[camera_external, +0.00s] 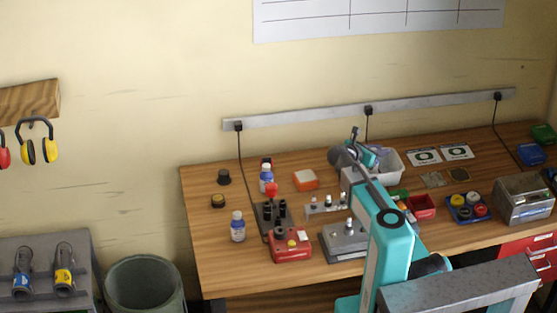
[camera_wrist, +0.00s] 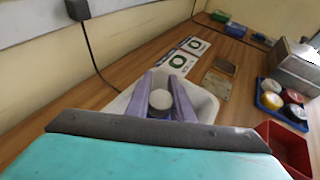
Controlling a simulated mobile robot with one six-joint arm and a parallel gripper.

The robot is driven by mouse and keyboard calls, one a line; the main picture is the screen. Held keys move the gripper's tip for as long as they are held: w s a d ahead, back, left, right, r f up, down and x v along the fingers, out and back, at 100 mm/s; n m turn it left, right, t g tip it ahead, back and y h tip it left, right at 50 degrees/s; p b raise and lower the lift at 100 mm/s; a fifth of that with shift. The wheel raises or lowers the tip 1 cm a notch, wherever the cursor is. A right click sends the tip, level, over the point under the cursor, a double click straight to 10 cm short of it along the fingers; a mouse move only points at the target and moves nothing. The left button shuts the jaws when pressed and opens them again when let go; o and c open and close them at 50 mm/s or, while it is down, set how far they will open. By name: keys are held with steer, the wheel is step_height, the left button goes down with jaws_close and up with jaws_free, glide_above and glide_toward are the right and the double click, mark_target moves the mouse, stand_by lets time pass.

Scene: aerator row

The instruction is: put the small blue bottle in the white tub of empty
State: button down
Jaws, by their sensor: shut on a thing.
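My gripper (camera_wrist: 161,102) is shut on a small bottle, taken as the small blue bottle, whose round pale cap (camera_wrist: 160,99) shows between the two lilac fingers. Its body is hidden below the cap. The white tub (camera_wrist: 207,103) lies under and around the fingers in the wrist view, and the bottle is over or within its opening; I cannot tell if it touches the bottom. In the external view the tub (camera_external: 397,166) stands at the back of the bench, partly hidden by my arm, and the held bottle cannot be made out clearly.
Two other white-capped bottles with blue stand left on the bench (camera_external: 190,200), one nearer (camera_external: 238,229) and one farther back (camera_external: 265,181). A red bin (camera_wrist: 285,147) and a blue tray of round lids (camera_wrist: 268,107) are right of the tub. Two printed cards (camera_wrist: 182,57) lie behind it.

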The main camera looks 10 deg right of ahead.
steer(key=shift+f, duration=0.7)
steer(key=c, duration=1.8)
jaws_free()
steer(key=shift+f, duration=0.1)
steer(key=shift+c, duration=0.2)
steer(key=b+v, duration=0.1)
steer(key=v, duration=1.1)
steer(key=p+x, duration=0.1)
steer(key=x, duration=0.9)
steer(key=shift+w+d, duration=0.15)
steer(key=shift+d, duration=0.1)
steer(key=shift+w+d+f, duration=0.1)
steer(key=shift+d, duration=0.05)
